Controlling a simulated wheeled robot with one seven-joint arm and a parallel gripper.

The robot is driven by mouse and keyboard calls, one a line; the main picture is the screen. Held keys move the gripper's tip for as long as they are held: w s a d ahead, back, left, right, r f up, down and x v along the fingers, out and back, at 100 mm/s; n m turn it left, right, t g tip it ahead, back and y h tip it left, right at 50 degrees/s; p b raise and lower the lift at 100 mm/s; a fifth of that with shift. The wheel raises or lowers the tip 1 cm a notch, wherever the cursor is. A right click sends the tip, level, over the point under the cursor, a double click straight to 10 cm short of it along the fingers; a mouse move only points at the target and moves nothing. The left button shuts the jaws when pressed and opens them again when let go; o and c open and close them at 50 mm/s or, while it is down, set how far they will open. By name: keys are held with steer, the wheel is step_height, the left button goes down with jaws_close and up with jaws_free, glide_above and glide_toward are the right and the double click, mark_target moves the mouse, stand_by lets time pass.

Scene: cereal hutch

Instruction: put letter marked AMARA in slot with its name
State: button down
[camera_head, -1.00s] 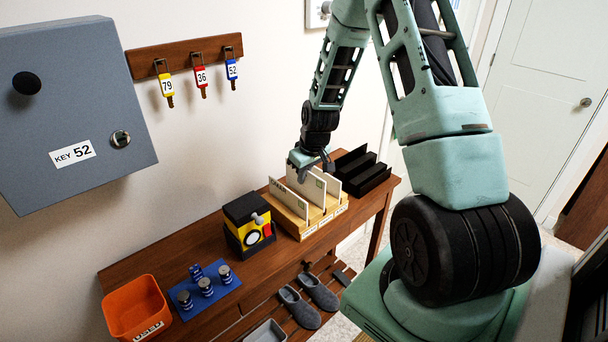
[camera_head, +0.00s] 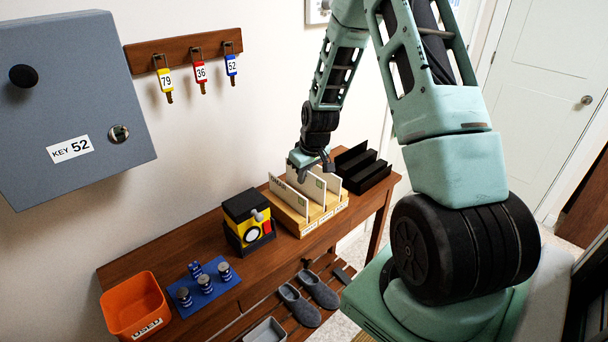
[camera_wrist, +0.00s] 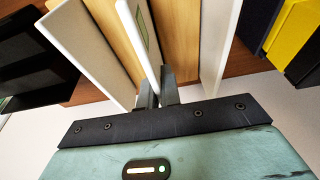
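A wooden letter rack (camera_head: 289,215) stands on the brown console table, with small labels along its front that I cannot read. Several pale letters stand upright in it: a left one (camera_head: 290,192), and a middle one (camera_head: 314,187) with a green stamp. No name on the letters is legible. My gripper (camera_head: 318,166) is over the rack at the middle letter. In the wrist view the two fingers of my gripper (camera_wrist: 159,92) close on the edge of this stamped letter (camera_wrist: 141,38), between two other pale uprights. The letter still stands in the rack.
A black tiered holder (camera_head: 362,172) stands right of the rack. A yellow and black box (camera_head: 247,222) is close on its left. Farther left are a blue mat (camera_head: 217,292) with small jars and an orange bin (camera_head: 133,302). A grey key cabinet (camera_head: 70,95) hangs on the wall.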

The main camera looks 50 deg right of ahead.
steer(key=shift+f, duration=0.15)
steer(key=c, duration=1.1)
jaws_free()
steer(key=shift+r+p, duration=1.9)
steer(key=shift+r, duration=0.65)
steer(key=shift+a, duration=0.1)
